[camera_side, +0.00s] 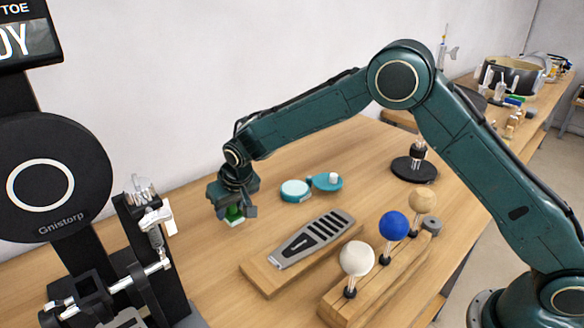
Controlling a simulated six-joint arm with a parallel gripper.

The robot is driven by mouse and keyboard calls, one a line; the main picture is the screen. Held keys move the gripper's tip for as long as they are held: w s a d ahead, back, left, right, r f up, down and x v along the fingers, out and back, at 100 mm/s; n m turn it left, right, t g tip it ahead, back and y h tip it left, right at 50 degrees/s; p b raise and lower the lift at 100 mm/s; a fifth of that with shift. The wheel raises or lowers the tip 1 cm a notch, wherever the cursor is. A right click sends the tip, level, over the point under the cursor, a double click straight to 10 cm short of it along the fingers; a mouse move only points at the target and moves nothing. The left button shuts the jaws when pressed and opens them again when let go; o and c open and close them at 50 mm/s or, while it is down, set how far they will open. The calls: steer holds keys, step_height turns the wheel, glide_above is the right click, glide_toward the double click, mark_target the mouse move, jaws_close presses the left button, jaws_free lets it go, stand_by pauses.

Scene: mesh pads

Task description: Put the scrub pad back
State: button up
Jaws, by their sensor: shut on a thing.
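My gripper (234,212) points down over the left part of the table, left of the teal dish and the metal grater-like plate. It is shut on a small green pad (236,217), which I take for the scrub pad. The pad shows between the fingers, and its upper part is hidden by them. It looks held above the table, though the exact gap is hard to tell. A teal holder (326,182) with a white knob stands beside a round teal piece with a pale top (295,190), to the right of my gripper.
A slotted metal plate (312,238) lies on a wooden board (262,279). A wooden rack holds white (357,258), blue (394,225) and tan (423,200) balls. A black machine (45,180) stands at left. A dark round stand (414,170) sits behind. Table around the gripper is clear.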

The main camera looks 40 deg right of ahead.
mark_target(233, 213)
steer(key=shift+f, duration=1.7)
steer(key=shift+f, duration=0.15)
steer(key=o, duration=1)
steer(key=shift+o, duration=0.2)
steer(key=v, duration=1.2)
